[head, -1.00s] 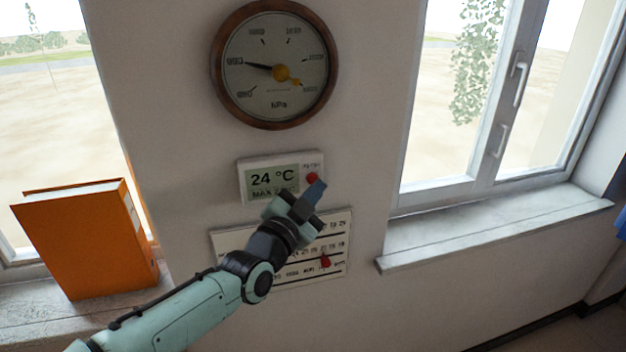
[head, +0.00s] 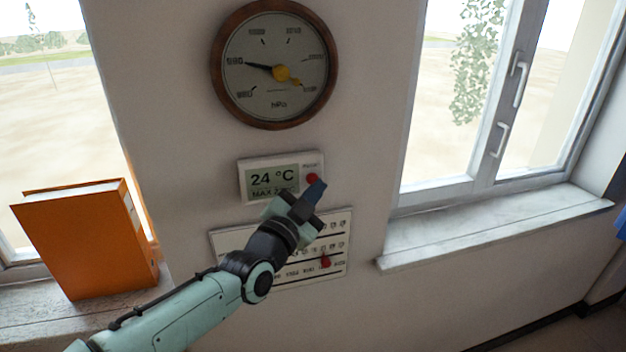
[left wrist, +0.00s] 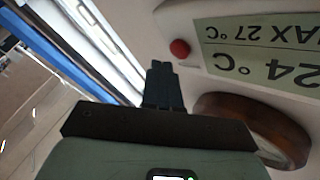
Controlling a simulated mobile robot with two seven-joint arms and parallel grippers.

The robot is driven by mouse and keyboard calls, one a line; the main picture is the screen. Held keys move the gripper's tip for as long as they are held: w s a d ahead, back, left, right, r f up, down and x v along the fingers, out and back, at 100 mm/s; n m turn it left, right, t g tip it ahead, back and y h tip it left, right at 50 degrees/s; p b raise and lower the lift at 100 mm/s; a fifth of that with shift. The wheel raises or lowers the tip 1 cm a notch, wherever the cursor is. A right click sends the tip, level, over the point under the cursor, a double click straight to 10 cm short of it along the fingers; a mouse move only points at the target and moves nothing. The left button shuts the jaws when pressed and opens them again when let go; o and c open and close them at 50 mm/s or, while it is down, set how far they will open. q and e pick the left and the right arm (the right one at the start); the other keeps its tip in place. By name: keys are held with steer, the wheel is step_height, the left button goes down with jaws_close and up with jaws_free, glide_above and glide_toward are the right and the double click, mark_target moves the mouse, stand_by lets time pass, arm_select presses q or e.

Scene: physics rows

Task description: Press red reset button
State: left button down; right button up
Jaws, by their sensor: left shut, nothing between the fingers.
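The red reset button (head: 312,177) sits at the right side of a white wall thermometer (head: 243,186) whose display reads 24 °C. In the left wrist view the button (left wrist: 180,48) and the thermometer's display (left wrist: 262,50) appear upside down. My left gripper (head: 317,187) is shut and empty. In the head view its tips are just below the button and overlap its lower edge. In the left wrist view the fingertips (left wrist: 161,68) are a little to the left of the button and below it, with a visible gap. The right gripper is not in view.
A round brown-rimmed pressure gauge (head: 273,110) hangs above the thermometer. A calendar (head: 340,222) with a red marker (head: 325,262) hangs below, partly behind my arm. An orange binder (head: 85,240) stands on the left sill. A window with a bare sill (head: 480,225) is at right.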

arm_select(q)
steer(key=shift+w+a, duration=0.1)
steer(key=shift+w, duration=0.1)
steer(key=shift+w, duration=0.25)
steer(key=shift+w+a, duration=0.2)
steer(key=shift+w, duration=0.15)
stand_by(0.5)
steer(key=shift+s, duration=0.1)
steer(key=shift+s+d+b, duration=0.25)
steer(key=shift+s+b, duration=0.4)
steer(key=shift+s, duration=0.1)
steer(key=shift+w, duration=0.1)
